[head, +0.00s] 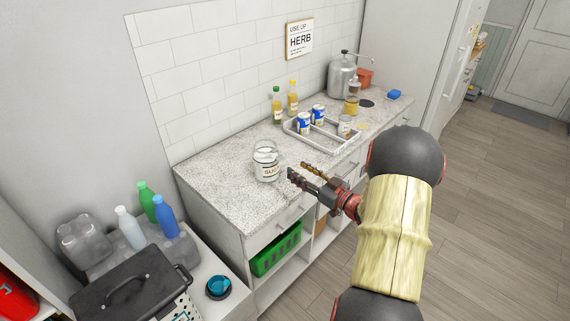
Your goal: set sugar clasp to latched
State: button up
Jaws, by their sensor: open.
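A clear glass jar with a pale label reading what looks like "SUGAR" (267,172) stands upright on the speckled grey counter. A lid shows at its top, but the clasp is too small to make out, so I cannot tell its position. My gripper (295,170) is open, just right of the jar in the picture, with its two fingers pointing toward it. No thing shows between the fingers. I cannot tell whether a fingertip touches the jar; they look apart.
A grey tray (327,142) with several cans and jars stands behind, right of the sugar jar. Two bottles (277,104) stand near the tiled wall. The counter (222,178) left of the jar is clear. Bottles and a black-lidded box (130,284) stand at lower left.

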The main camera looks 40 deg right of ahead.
jog(key=b, duration=0.2)
send_near(266, 161)
jog(key=w+d+r, duration=0.1)
jog(key=w+d, duration=0.2)
jog(key=w, duration=0.1)
jog(key=shift+s+r, duration=0.1)
jog(key=shift+r, duration=0.1)
grip_shut()
